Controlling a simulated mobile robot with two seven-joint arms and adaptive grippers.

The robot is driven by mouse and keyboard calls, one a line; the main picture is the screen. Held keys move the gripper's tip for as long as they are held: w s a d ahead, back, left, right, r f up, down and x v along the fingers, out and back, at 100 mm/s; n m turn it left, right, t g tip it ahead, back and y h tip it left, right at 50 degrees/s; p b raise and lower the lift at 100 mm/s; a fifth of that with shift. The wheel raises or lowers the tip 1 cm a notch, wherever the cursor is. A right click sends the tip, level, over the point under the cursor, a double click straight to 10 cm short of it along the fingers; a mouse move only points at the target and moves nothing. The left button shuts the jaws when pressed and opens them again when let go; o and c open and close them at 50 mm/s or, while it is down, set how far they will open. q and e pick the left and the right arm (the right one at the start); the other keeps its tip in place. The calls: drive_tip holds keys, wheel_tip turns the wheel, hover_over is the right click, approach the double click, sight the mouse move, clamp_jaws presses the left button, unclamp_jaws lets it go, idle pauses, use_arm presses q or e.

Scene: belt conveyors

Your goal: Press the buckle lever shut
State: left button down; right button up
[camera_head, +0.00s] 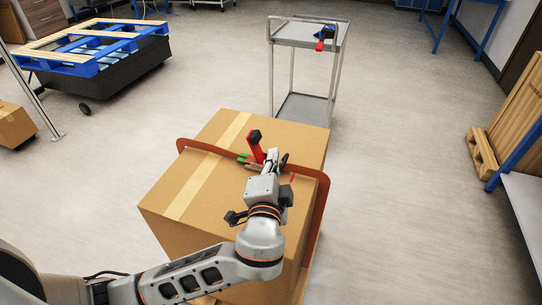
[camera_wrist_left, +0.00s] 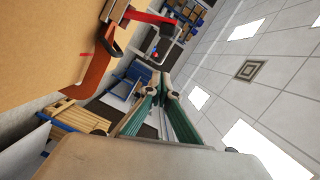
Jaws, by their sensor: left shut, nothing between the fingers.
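A brown strap (camera_head: 208,148) runs across the top of a large cardboard box (camera_head: 190,166) and down its right side. The buckle's red lever (camera_head: 257,149), with a black end, stands up from the box top. The lever also shows in the left wrist view (camera_wrist_left: 150,17), sticking out from the box face. My left gripper (camera_head: 272,154) is just right of the lever, over the strap, and hides part of the buckle. Its fingers also show in the left wrist view (camera_wrist_left: 162,82), shut and empty, apart from the lever. My right gripper is not in view.
A grey cart (camera_head: 306,32) with a red-handled tool on top stands behind the box. A blue pallet (camera_head: 95,51) on a black wheeled base is at the upper left. Wooden pallets (camera_head: 512,115) lean at the right. The floor around the box is clear.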

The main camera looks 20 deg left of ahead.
sight(259, 148)
use_arm(q)
drive_tip(key=w+a, duration=0.1)
drive_tip(key=w, duration=0.1)
drive_tip(key=w+a+f, duration=0.1)
drive_tip(key=w+a, duration=0.1)
drive_tip(key=w+a+b, duration=0.1)
drive_tip(key=w, duration=0.2)
drive_tip(key=shift+a+f, duration=0.15)
drive_tip(key=shift+f, duration=0.25)
drive_tip(key=shift+w+a+f, duration=0.1)
drive_tip(key=shift+a+f, duration=0.1)
drive_tip(key=shift+a, duration=0.25)
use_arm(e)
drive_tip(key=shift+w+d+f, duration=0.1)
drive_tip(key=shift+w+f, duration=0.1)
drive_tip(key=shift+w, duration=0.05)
